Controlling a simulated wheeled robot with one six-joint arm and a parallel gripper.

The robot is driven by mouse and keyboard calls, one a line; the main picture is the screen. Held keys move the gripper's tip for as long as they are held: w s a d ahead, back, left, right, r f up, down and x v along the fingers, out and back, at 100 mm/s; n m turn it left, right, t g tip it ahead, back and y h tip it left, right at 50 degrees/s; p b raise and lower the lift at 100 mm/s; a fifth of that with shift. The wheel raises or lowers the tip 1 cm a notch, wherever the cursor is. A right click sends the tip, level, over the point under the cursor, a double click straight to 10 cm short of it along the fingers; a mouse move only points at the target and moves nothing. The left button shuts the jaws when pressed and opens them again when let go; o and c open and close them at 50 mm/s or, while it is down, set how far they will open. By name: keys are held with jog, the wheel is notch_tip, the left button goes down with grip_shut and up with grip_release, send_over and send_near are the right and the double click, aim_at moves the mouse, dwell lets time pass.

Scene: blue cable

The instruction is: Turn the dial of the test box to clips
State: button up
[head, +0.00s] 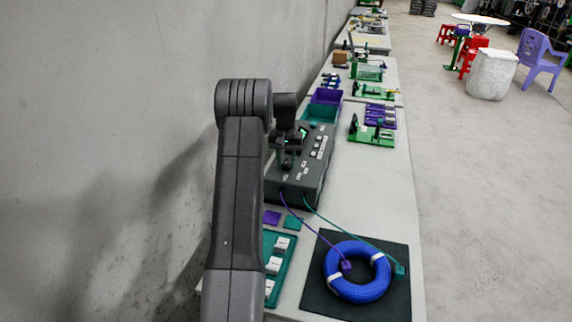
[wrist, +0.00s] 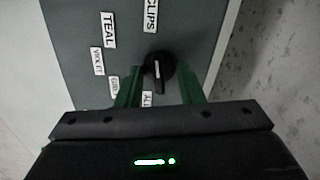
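The dark grey test box (head: 312,182) stands on the bench beside the wall. Its black dial (wrist: 158,72) shows in the wrist view, with a pale line on its knob running roughly up and down in the picture. The CLIPS label (wrist: 151,15) is above the dial, and the TEAL label (wrist: 108,30) is up and to the left. My gripper (wrist: 161,76) is open, with one green finger on each side of the dial. Gaps show between fingers and knob. In the head view my gripper (head: 288,150) is over the box and partly hidden.
A blue cable coil (head: 334,286) lies on a black mat (head: 390,306) in front of the box. Violet (head: 320,234) and teal (head: 350,233) leads run from the box to clips at the coil. Teal (head: 320,113) and purple bins stand behind the box.

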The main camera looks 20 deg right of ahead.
notch_tip(320, 180, up, 7)
jog(key=p, duration=0.5)
jog(key=shift+d+r, duration=0.1)
dwell(0.3)
notch_tip(320, 180, down, 8)
jog(key=b, duration=0.5)
jog(key=shift+r, duration=0.25)
jog(key=shift+n+b, duration=0.35)
jog(key=shift+n, duration=0.55)
jog(key=shift+f+n, duration=0.2)
jog(key=shift+n, duration=0.4)
jog(key=shift+r, duration=0.1)
